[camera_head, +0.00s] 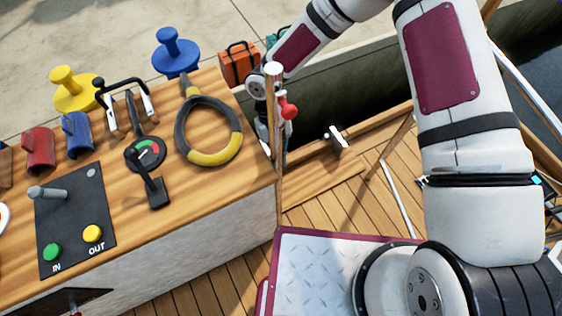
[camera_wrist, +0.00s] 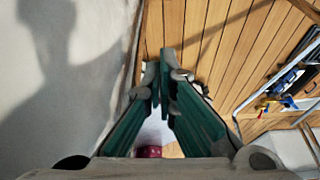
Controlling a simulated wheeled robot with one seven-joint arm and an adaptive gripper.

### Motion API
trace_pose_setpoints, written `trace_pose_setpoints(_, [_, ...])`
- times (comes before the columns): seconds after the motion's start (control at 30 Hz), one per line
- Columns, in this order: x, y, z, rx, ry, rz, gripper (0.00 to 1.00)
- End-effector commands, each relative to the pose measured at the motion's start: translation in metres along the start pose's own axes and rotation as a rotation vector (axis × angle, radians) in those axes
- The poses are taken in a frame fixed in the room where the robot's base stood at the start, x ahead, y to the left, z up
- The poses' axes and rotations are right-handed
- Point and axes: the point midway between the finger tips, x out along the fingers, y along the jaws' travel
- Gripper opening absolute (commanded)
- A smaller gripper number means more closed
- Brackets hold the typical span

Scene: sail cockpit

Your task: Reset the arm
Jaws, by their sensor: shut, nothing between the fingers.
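My arm (camera_head: 445,60) reaches in from the right and bends over the top of the view. Its wrist comes down at the right end of the wooden console (camera_head: 230,110). My gripper shows in the wrist view (camera_wrist: 160,78) with its green fingers closed together at the tips and nothing between them. It points down toward the plank deck (camera_wrist: 185,30), beside a pale wall (camera_wrist: 70,60).
The console carries a yellow-and-black ring handle (camera_head: 215,157), a gauge lever (camera_head: 158,190), an IN/OUT button panel (camera_head: 75,225) and coloured cleats. An orange case (camera_head: 240,64) stands behind it. Blue tools (camera_wrist: 290,80) lie right in the wrist view. Open deck (camera_head: 330,205) lies right of the console.

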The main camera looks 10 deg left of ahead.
Motion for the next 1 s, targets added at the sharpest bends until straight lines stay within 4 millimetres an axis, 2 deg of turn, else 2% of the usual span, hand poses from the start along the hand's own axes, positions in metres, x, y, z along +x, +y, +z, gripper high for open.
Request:
trace_pose_setpoints(0.73, [-0.008, -0.002, 0.0, 0.011, -0.002, -0.004, 0.0])
trace_pose_setpoints(0.87, [-0.028, -0.019, -0.005, 0.109, -0.013, -0.036, 0.0])
trace_pose_setpoints(1.0, [-0.071, -0.055, -0.022, 0.35, -0.038, -0.1, 0.0])
